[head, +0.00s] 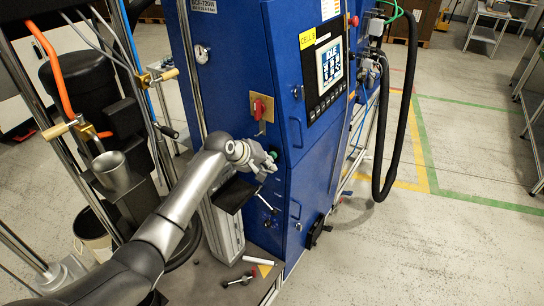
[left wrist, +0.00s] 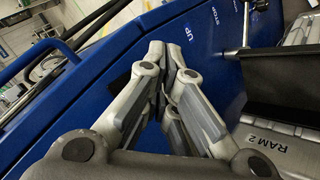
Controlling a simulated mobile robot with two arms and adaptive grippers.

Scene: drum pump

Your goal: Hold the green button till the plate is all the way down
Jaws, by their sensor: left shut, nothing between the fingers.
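A small green button (head: 274,154) shows on the front of the blue cabinet (head: 240,75), below the red switch. My left gripper (head: 267,165) is at the cabinet front, its fingers right beside the button. In the left wrist view my left gripper (left wrist: 172,48) is shut with nothing between its fingers, the tips close to the blue panel beside the "UP" label (left wrist: 208,36). The button does not show there; I cannot tell whether the fingertips touch it. I cannot make out the plate for certain. My right gripper is not in view.
A red rotary switch (head: 259,108) sits above the button. A screen (head: 330,63) reads "IDLE". A metal cup (head: 112,172) and rails stand at left. A black hose (head: 400,120) hangs at right. A "RAM 2" part (left wrist: 268,143) lies right of the fingers.

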